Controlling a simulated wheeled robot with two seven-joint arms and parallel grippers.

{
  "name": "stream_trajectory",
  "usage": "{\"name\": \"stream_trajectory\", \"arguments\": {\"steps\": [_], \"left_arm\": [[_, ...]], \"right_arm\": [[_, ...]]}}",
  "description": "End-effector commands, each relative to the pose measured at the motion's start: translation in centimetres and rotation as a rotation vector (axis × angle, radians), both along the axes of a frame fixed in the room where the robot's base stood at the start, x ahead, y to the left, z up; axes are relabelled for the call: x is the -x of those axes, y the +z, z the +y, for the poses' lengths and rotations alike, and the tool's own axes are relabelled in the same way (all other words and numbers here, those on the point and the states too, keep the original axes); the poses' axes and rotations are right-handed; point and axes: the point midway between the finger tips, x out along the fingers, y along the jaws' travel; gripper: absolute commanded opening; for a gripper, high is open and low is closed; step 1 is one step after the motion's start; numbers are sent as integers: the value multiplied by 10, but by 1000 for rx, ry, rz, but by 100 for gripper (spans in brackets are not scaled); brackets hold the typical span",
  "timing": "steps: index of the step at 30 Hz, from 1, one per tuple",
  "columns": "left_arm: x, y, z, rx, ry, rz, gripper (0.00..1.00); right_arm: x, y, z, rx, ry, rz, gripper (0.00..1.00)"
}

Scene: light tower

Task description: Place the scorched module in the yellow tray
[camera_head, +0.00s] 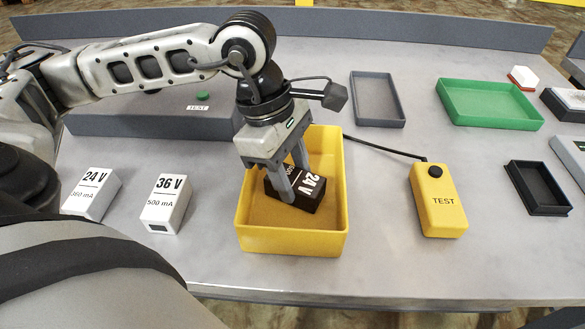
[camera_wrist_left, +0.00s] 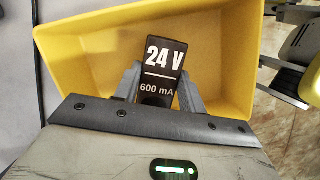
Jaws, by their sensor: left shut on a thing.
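The scorched module (camera_head: 309,196) is a dark block marked 24 V. In the left wrist view the dark module (camera_wrist_left: 165,55) reads 24 V, 600 mA. My left gripper (camera_head: 292,182) is shut on it, one finger on each side, and points down into the yellow tray (camera_head: 290,241). The module is tilted and within the tray's walls; I cannot tell whether it touches the tray floor. The yellow tray also shows in the left wrist view (camera_wrist_left: 85,55). My right gripper is not in view.
White modules marked 24 V (camera_head: 92,192) and 36 V (camera_head: 165,203) stand left of the tray. A grey tray (camera_head: 378,121), a green tray (camera_head: 490,121) and a black tray (camera_head: 565,211) lie beyond.

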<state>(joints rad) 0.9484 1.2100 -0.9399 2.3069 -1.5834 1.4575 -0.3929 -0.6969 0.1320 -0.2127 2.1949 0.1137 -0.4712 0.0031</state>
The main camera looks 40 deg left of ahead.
Motion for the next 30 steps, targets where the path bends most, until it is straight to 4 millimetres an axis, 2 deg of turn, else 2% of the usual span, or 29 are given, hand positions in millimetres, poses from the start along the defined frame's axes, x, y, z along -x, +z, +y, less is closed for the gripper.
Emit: {"name": "stream_trajectory", "arguments": {"steps": [10, 11, 13, 23, 26, 30], "left_arm": [[0, -6, 0, 1, 0, -1, 0], [0, -6, 0, 0, 0, -1, 43], [0, -4, 0, 0, 0, 0, 62], [0, -1, 0, 0, 1, 0, 62], [0, 6, 1, 0, 2, -3, 62], [0, 31, 9, 0, 4, -7, 62]], "right_arm": [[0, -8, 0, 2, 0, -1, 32], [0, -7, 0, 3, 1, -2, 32], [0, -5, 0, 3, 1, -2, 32], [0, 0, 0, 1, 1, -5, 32], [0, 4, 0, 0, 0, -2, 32], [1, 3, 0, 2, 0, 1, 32]]}}
